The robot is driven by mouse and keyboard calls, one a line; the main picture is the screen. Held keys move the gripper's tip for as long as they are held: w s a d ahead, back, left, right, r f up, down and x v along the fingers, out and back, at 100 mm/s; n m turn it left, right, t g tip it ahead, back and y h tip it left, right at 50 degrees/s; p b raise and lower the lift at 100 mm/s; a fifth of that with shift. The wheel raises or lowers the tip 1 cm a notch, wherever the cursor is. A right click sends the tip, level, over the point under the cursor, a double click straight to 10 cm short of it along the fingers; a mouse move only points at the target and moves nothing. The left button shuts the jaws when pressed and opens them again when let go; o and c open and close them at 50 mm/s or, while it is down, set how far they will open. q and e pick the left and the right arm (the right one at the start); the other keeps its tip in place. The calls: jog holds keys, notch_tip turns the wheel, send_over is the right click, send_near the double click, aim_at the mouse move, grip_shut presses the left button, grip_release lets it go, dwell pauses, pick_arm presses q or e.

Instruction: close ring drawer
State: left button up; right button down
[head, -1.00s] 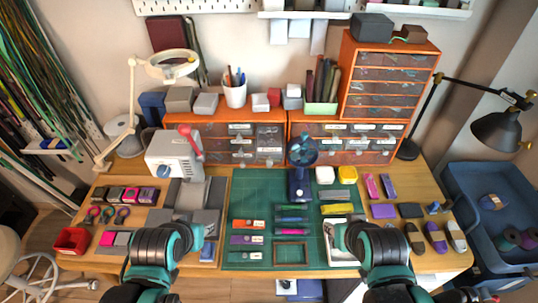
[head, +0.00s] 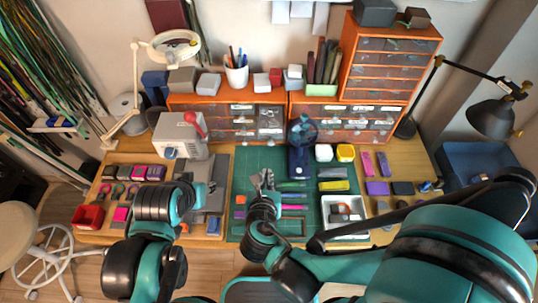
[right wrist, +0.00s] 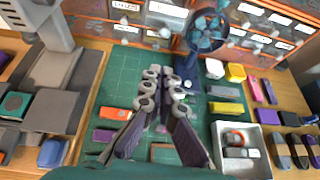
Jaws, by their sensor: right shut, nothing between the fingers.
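The low orange cabinet (head: 228,97) at the back holds several clear-fronted drawers. One drawer (head: 270,121) at its right end looks greyer and seems to stand out from the others; I cannot read its label or see rings in it. In the right wrist view, drawer fronts (right wrist: 167,10) show along the top edge. My right gripper (head: 264,180) is over the green mat, in front of the cabinet and apart from it. Its fingers (right wrist: 165,82) are together and empty. My left gripper (head: 207,190) is over the grey blocks at left; its fingers are unclear.
A small blue fan (head: 300,150) stands at the back of the green mat (head: 245,160), right of my right gripper. A white tray (right wrist: 262,170) with small items is at the right. A grey machine (head: 178,137) and a lamp (head: 137,70) stand at left.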

aim_at(270, 123)
jog(key=w+r+b+x, duration=0.1)
jog(key=r+b+x, duration=0.1)
jog(key=x, duration=1.1)
jog(key=shift+b, duration=0.9)
jog(key=shift+w+d, duration=0.1)
jog(key=w, duration=1.1)
jog(key=shift+f+b, duration=0.1)
jog(key=shift+b, duration=0.3)
jog(key=shift+w, duration=0.5)
